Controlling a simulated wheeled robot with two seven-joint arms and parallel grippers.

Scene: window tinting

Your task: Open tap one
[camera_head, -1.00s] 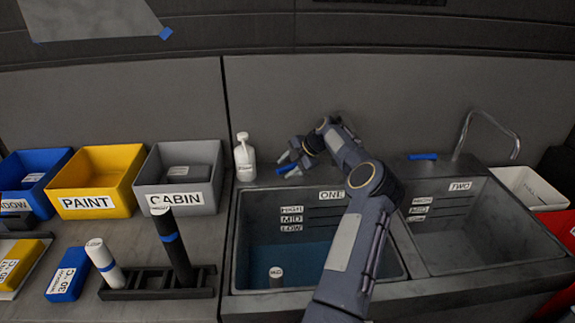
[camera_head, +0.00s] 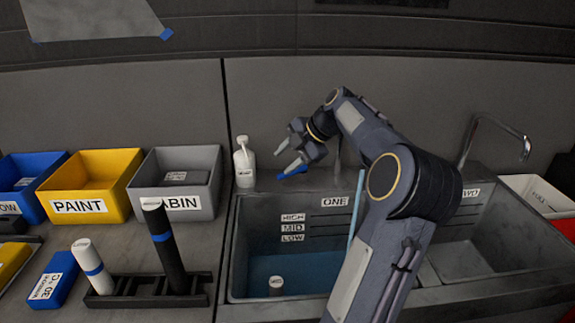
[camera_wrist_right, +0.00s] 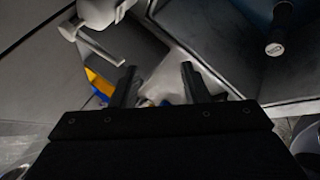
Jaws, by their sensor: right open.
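Tap one's blue handle (camera_head: 292,172) is on the sink ledge behind basin ONE (camera_head: 236,262). My right gripper (camera_head: 286,150) is open and empty just above the handle, fingers pointing left; the lower fingertip is close to it, and I cannot tell if they touch. Tap one's grey pipe (camera_head: 338,155) is partly hidden behind my right arm. A pale blue water stream (camera_head: 356,205) falls into basin ONE, where blue water (camera_head: 310,272) stands. My left gripper is out of view.
A white pump bottle (camera_head: 244,162) stands left of the handle, close to my gripper. Grey CABIN (camera_head: 180,203) and yellow PAINT (camera_head: 80,207) bins are further left. Basin TWO, with a curved tap (camera_head: 498,122), is at right.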

